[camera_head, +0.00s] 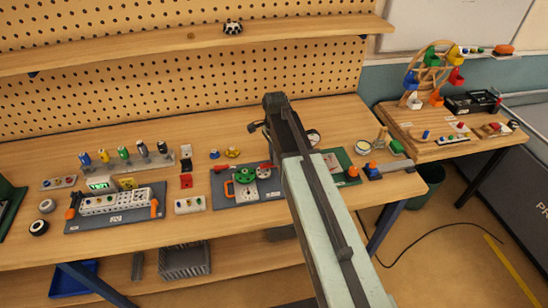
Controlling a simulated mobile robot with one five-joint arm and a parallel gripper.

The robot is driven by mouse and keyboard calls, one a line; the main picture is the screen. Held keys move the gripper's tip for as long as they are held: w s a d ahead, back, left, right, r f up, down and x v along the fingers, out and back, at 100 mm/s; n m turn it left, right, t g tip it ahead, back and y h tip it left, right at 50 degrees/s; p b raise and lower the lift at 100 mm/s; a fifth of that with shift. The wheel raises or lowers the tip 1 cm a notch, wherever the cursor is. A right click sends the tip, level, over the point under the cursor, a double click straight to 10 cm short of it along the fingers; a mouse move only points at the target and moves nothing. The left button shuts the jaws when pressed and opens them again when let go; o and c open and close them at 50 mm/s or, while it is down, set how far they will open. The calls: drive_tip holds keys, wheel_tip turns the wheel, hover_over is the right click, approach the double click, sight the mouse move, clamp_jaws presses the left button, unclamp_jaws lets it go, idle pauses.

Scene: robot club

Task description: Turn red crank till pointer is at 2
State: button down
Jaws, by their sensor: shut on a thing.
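A dark board (222,201) near the front of the long bench carries green gears (245,175) and a pale round part. A red bar (266,167) lies at its right side and runs toward my arm; it may be the red crank. A second small red piece (222,168) shows at the board's left and may be a pointer, but it is too small to tell. My arm crosses in front of the board's right edge. My gripper's jaws are hidden behind the arm, so their contact with the crank does not show. No dial number is readable.
A grey board with a white block (113,203) and orange handles stands left. A rack of coloured-handled tools (125,160) is behind it. A green board (338,162) with orange and blue parts lies right of my arm. A side table (440,148) holds a colourful wheel.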

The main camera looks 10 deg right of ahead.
drive_tip(key=n, duration=0.1)
drive_tip(key=w+n, duration=0.1)
drive_tip(key=n, duration=0.2)
drive_tip(key=shift+w+a, duration=0.2)
drive_tip(key=shift+w, duration=0.2)
drive_tip(key=n, duration=0.2)
drive_tip(key=w+a+n, duration=0.1)
drive_tip(key=n, duration=0.2)
drive_tip(key=shift+w+a+n, duration=0.15)
drive_tip(key=shift+w+n, duration=0.25)
drive_tip(key=n, duration=0.1)
drive_tip(key=a+n, duration=0.1)
drive_tip(key=n, duration=0.2)
drive_tip(key=shift+w+a+n, duration=0.3)
drive_tip(key=shift+w, duration=0.1)
drive_tip(key=shift+a+n, duration=0.45)
drive_tip(key=shift+n, duration=0.65)
drive_tip(key=shift+a+n, duration=0.4)
drive_tip(key=shift+n, duration=0.7)
drive_tip(key=shift+a, duration=0.1)
drive_tip(key=c, duration=1.3)
unclamp_jaws()
